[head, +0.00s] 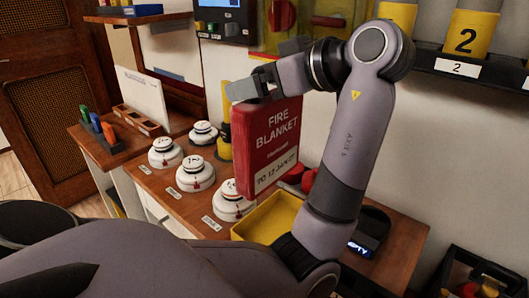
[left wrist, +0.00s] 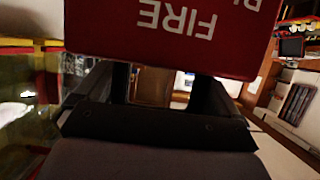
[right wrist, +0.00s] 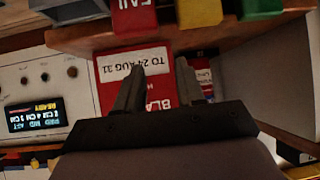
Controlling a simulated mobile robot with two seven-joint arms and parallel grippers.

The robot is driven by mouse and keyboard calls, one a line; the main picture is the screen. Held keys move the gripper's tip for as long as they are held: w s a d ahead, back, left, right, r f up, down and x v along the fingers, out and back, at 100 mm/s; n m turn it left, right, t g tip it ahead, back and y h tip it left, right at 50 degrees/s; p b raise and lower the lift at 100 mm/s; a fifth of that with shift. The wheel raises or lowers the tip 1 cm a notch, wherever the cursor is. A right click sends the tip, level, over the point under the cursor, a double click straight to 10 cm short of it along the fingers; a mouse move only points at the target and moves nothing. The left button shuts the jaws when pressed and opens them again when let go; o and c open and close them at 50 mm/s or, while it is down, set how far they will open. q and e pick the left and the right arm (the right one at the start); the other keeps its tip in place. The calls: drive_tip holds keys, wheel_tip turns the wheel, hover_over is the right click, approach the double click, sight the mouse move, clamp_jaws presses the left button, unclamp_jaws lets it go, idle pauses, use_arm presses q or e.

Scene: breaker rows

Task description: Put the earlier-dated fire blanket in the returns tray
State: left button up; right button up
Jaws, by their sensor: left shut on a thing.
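A red fire blanket box (head: 268,148) hangs upright from my left gripper (head: 256,86) in the head view. Its white strip reads "TO 12 JAN" with a year I cannot read surely. My left gripper is shut on its top edge. Its red face also fills the top of the left wrist view (left wrist: 170,35). A yellow tray (head: 268,217) lies on the wooden counter, just below and right of the box. In the right wrist view a second red fire blanket (right wrist: 158,88) reads "TO 24 AUG 31". My right gripper (right wrist: 162,68) is open and empty before it.
Several white detectors (head: 166,153) with tags stand on the counter left of the box. A yellow-and-black object (head: 225,125) stands behind them. A dark device (head: 366,230) sits right of the tray. A crate (head: 475,275) is at lower right.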

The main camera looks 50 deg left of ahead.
sight(262, 151)
use_arm(q)
wheel_tip(262, 151, down, 13)
drive_tip(key=shift+r, duration=0.1)
use_arm(e)
drive_tip(key=shift+f, duration=0.3)
use_arm(q)
drive_tip(key=shift+b, duration=0.3)
drive_tip(key=shift+f, duration=0.2)
use_arm(e)
drive_tip(key=shift+f, duration=0.15)
use_arm(q)
drive_tip(key=o, duration=1.6)
drive_tip(key=shift+o, duration=0.2)
